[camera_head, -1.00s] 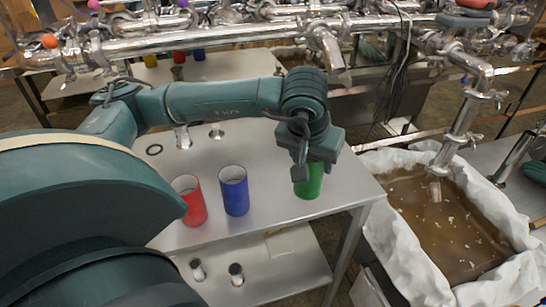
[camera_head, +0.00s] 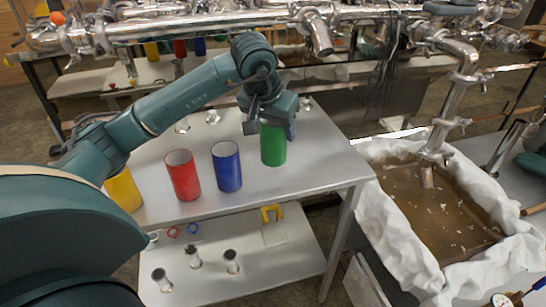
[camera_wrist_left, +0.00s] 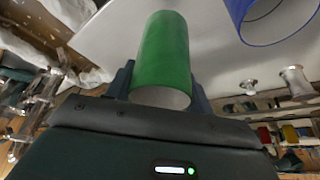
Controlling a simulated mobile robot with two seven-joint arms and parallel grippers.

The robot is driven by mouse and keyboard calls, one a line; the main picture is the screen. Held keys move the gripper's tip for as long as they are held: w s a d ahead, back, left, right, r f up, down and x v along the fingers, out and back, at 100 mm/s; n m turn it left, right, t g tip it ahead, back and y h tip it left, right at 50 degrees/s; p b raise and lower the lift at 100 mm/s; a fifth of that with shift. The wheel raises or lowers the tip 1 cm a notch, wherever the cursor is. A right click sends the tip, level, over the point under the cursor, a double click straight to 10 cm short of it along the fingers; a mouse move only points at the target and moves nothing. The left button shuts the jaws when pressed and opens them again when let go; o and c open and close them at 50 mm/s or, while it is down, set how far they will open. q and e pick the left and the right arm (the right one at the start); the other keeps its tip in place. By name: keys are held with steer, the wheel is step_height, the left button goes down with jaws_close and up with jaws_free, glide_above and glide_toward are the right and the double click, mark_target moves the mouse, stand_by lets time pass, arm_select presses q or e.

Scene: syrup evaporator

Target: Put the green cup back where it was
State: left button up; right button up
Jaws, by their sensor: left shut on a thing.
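The green cup (camera_head: 273,148) is upright over the right part of the metal table (camera_head: 323,160), to the right of the blue cup. My left gripper (camera_head: 268,122) is shut on the upper part of the green cup. In the left wrist view the green cup (camera_wrist_left: 166,52) sits between the two fingers (camera_wrist_left: 160,85). I cannot tell whether its base touches the table. My right gripper does not show.
A blue cup (camera_head: 227,168), a red cup (camera_head: 183,176) and a yellow cup (camera_head: 123,190) stand in a row to the left. A basin of brown liquid (camera_head: 440,208) lies right of the table. Steel pipes (camera_head: 230,27) run across behind.

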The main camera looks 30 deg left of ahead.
mark_target(275, 150)
arm_select(q)
step_height(275, 150, down, 5)
steer(key=shift+r, duration=0.1)
steer(key=shift+f, duration=0.55)
steer(key=shift+f, duration=0.15)
steer(key=o, duration=1)
steer(key=shift+o, duration=0.2)
